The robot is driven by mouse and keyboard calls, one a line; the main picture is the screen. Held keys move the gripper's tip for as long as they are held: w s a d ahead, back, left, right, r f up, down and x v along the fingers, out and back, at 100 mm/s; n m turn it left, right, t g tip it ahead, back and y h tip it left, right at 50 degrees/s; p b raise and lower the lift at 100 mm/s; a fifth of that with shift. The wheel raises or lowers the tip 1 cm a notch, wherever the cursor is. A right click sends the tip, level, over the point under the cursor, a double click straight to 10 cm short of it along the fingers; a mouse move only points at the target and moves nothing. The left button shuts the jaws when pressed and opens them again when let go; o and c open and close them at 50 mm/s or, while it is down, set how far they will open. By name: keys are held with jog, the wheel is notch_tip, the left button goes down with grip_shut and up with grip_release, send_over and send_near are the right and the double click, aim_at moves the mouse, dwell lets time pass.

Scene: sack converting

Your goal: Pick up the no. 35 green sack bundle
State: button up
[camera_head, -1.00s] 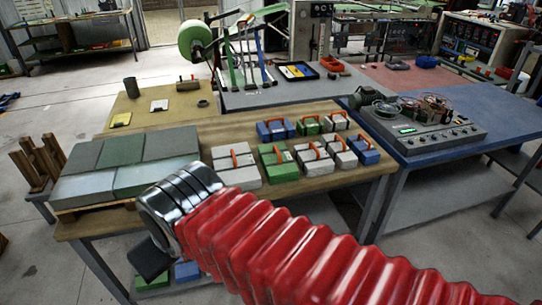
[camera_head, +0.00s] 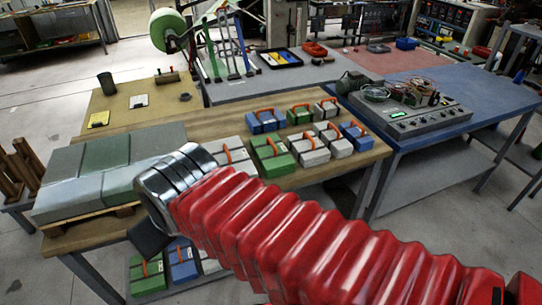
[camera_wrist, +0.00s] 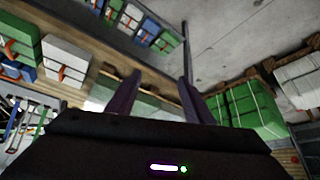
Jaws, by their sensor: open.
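Two green sack bundles with orange carry straps lie on the wooden table: a larger one (camera_head: 272,158) in the middle and a smaller one (camera_head: 299,115) behind it. A third green bundle (camera_head: 147,275) lies on the lower shelf at the front left. I cannot read any number, so which is no. 35 is not clear. My gripper shows as a dark block (camera_head: 148,236) low at the table's front edge, its fingers not clear there. In the wrist view its two fingers (camera_wrist: 158,80) are apart with nothing between them. A green strapped bundle (camera_wrist: 20,32) shows at that view's left.
Grey and blue bundles surround the green ones, such as a blue one (camera_head: 264,121). Grey-green stacks on a pallet (camera_head: 110,212) fill the table's left. A blue bench (camera_head: 470,105) with a device (camera_head: 408,112) stands right. The wrist view shows large green tied bales (camera_wrist: 250,108).

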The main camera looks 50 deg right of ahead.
jog(key=o, duration=0.7)
jog(key=w+d+h, duration=0.1)
jog(key=w+d, duration=0.1)
jog(key=d, duration=0.2)
jog(key=w+d+f+m+t+h, duration=0.1)
jog(key=w+d, duration=0.2)
jog(key=d, duration=0.2)
jog(key=w+d+f+m+h, duration=0.1)
jog(key=w+d, duration=0.1)
jog(key=d, duration=0.2)
jog(key=shift+w+d, duration=0.3)
jog(key=shift+w, duration=0.05)
jog(key=o, duration=0.6)
jog(key=w+d+f+m+t+h, duration=0.1)
jog(key=w+d+f+h, duration=0.1)
jog(key=d, duration=0.9)
jog(key=shift+w+d+f+m, duration=0.3)
jog(key=shift+d+m, duration=0.1)
jog(key=m+t+h, duration=0.2)
jog(key=t, duration=0.1)
send_near(276, 154)
jog(key=shift+w+d+f, duration=0.25)
jog(key=shift+w+f, duration=0.1)
jog(key=shift+w, duration=0.25)
jog(key=shift+s+d+f+t, duration=0.15)
jog(key=shift+s+t, duration=0.15)
jog(key=shift+x, duration=4.3)
jog(key=shift+w, duration=0.15)
